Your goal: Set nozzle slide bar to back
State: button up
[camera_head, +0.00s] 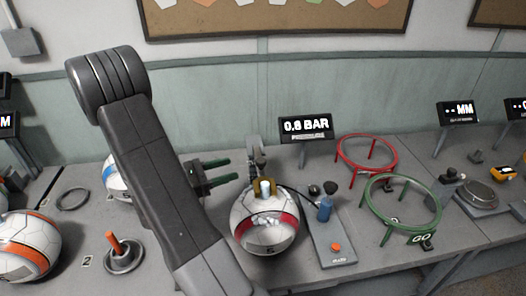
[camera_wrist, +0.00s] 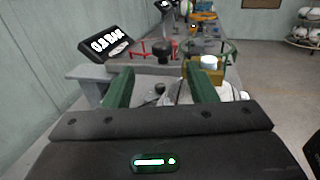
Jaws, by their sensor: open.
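The nozzle assembly shows in the head view as a brass block (camera_head: 264,187) with a white cylinder in it, on top of a white and red ball (camera_head: 265,225). A grey metal upright (camera_head: 256,152) stands just behind it. In the wrist view the brass block (camera_wrist: 205,75) with its white top (camera_wrist: 209,62) is beyond my right finger. My gripper (camera_head: 232,168) has two green fingers, open and empty, left of the block and apart from it. In the wrist view my gripper (camera_wrist: 157,72) points toward the press. I cannot clearly make out the slide bar itself.
A pressure display (camera_head: 306,127) reads about 0.8 BAR behind the press. A panel with a blue cylinder (camera_head: 325,208) and an orange button (camera_head: 336,247) lies right of the ball. Red (camera_head: 367,155) and green (camera_head: 403,204) ring stands are farther right. An orange-striped ball (camera_head: 25,247) is at left.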

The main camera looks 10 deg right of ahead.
aim_at(260, 165)
jog(key=p+x, duration=0.3)
jog(key=x, duration=1)
jog(key=shift+d, duration=0.15)
